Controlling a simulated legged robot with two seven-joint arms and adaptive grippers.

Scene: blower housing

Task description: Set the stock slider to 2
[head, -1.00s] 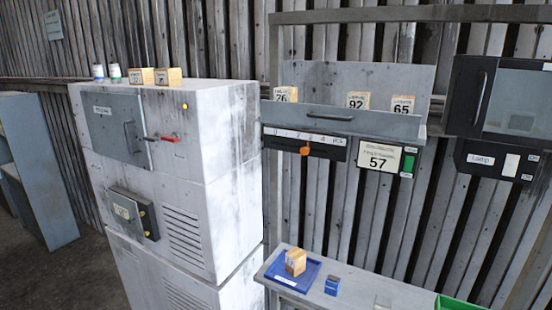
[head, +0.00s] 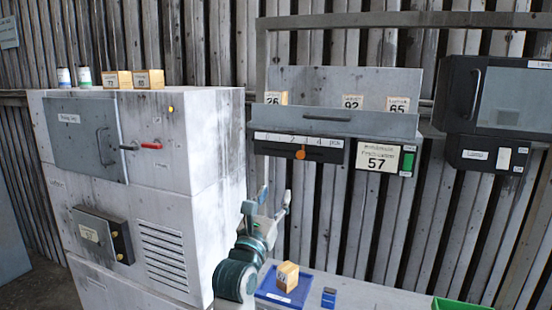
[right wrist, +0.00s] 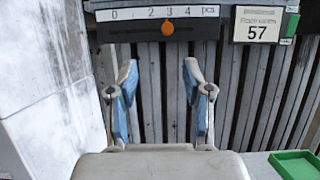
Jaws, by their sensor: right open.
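The stock slider is a dark panel (head: 270,147) with a white number strip and an orange knob (head: 300,154), under the grey bin on the rack. In the right wrist view the orange knob (right wrist: 167,28) sits below the 3 on the strip. My left gripper is not in view.
A sign reading 57 (head: 378,157) with a green switch hangs right of the slider. A dark box with a lamp label (head: 483,154) is further right. The white cabinet (head: 215,150) stands left. A shelf below holds a blue tray (head: 266,293) with a wooden block (head: 287,274).

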